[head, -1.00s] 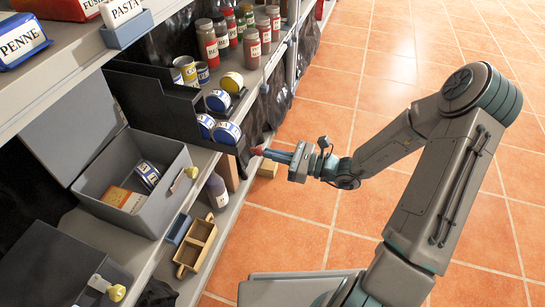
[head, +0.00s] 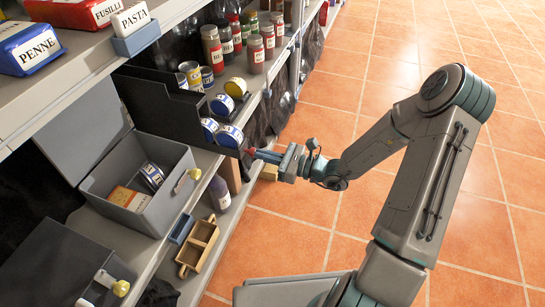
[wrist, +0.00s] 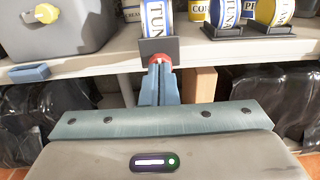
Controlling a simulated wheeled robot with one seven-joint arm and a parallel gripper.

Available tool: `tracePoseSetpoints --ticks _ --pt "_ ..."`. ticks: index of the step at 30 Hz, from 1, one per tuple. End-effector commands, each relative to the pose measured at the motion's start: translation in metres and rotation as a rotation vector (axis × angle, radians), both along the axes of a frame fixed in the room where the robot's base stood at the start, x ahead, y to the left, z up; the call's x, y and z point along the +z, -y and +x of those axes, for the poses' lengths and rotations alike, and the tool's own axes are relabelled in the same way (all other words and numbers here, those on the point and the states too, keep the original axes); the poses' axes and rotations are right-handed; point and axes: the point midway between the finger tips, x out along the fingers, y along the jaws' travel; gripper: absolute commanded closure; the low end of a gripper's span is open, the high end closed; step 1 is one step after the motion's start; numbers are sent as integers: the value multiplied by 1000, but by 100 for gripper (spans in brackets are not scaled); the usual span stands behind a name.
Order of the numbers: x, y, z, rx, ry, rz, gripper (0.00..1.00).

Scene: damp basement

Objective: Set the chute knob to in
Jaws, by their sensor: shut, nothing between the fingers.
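The dark stepped can chute (head: 165,112) stands on the shelf, with tuna cans lying in it. A small red knob (head: 250,151) shows at its front lower end. In the wrist view the red knob (wrist: 161,59) sits on the dark end plate under a tuna can (wrist: 158,20). My gripper (head: 262,155) is shut and empty, its blue fingers pointing at the knob from the aisle side. In the wrist view the fingertips (wrist: 160,70) are at the knob and partly cover it. I cannot tell whether they touch it.
A grey open-lidded bin (head: 135,195) with a yellow knob stands left of the chute. A wooden tray (head: 197,245) and a purple bottle (head: 219,192) are below. Jars (head: 256,50) stand behind. The tiled floor (head: 310,230) to the right is clear.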

Motion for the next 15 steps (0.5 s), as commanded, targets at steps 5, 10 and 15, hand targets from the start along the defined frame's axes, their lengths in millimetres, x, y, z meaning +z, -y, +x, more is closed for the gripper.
tracePoseSetpoints --ticks 5,10,15 --pt "4 -6 2 8 7 6 100" --pt "6 12 -4 8 6 5 100" --pt "6 52 -17 -3 2 2 100"
